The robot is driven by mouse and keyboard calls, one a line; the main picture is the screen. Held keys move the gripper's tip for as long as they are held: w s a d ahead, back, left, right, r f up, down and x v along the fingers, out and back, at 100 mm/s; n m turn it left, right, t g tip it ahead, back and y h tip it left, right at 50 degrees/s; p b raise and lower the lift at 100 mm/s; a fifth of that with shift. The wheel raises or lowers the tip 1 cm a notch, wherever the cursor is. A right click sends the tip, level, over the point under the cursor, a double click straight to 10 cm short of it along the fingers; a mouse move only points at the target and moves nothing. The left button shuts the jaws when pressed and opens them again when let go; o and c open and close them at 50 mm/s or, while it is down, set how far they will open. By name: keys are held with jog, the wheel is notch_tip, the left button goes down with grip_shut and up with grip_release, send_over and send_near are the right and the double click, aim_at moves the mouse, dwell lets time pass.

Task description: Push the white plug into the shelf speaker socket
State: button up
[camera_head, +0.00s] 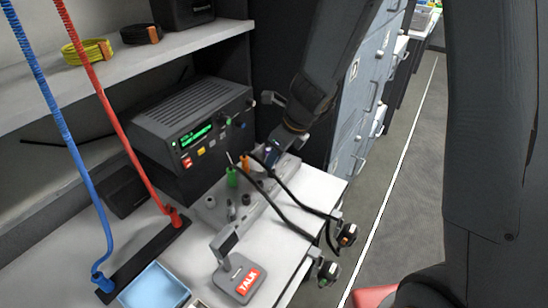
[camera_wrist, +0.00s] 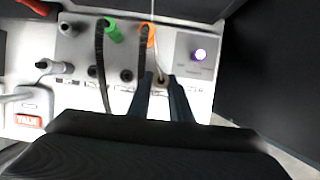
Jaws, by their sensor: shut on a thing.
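The grey socket panel (camera_head: 212,214) lies on the white counter, and it fills the upper middle of the wrist view (camera_wrist: 75,85). My gripper (camera_wrist: 161,82) is over the right part of its lower socket row. It is shut on the white plug (camera_wrist: 160,76), whose pale thin cord runs up out of view. The plug's tip and the socket under it are hidden, so I cannot tell whether it is inserted. A green plug (camera_wrist: 113,31) and an orange plug (camera_wrist: 149,36) stand in the upper row with black cables. The small socket labels are unreadable. In the head view my gripper (camera_head: 271,154) mostly hides the plug.
A radio unit (camera_head: 190,125) with a green display stands behind the panel. A lit purple button (camera_wrist: 200,54) is right of my gripper. The TALK unit (camera_head: 238,284) is in front. Black cables (camera_head: 290,215) cross the panel. A black box (camera_head: 184,12) sits on the shelf.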

jog(key=shift+f+b, duration=0.45)
jog(key=shift+f, duration=0.2)
dwell(0.8)
jog(key=o, duration=0.9)
jog(key=shift+r, duration=0.15)
notch_tip(320, 180, up, 8)
jog(key=p, duration=0.9)
